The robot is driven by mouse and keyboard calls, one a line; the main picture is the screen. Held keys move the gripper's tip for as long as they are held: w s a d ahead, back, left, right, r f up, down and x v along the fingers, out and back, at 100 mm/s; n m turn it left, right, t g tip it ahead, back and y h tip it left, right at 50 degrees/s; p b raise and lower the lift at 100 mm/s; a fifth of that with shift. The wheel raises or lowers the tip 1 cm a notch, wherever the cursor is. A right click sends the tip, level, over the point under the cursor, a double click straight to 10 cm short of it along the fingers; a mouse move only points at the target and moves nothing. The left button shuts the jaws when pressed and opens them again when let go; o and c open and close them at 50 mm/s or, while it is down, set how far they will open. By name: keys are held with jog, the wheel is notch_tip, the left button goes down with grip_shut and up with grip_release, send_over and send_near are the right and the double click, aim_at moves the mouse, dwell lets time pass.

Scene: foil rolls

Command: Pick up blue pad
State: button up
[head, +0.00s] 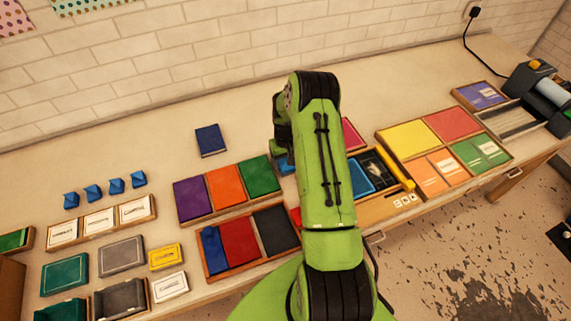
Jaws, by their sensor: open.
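Several blue items could be the blue pad. A dark blue flat pad (210,140) lies alone on the table behind the tray of purple, orange and green pads. A blue piece (212,249) sits at the left of the front tray, beside a red pad. A brighter blue square (361,179) lies in a tray right of my arm, and another blue patch (285,164) shows partly at my arm's left edge. My green arm rises through the middle of the view and bends down at its far end. My gripper is hidden behind it.
The purple, orange and green tray (227,192) stands close left of my arm. Small blue pieces (115,186) stand at left. A wooden tray with yellow, red, orange and green pads (512,159) is at right. The table (120,130) is clear toward the brick wall.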

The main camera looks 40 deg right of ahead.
jog(key=shift+f, duration=0.2)
jog(key=c, duration=1)
notch_tip(320, 180, up, 10)
jog(key=shift+r+b, duration=0.1)
jog(key=shift+b, duration=0.3)
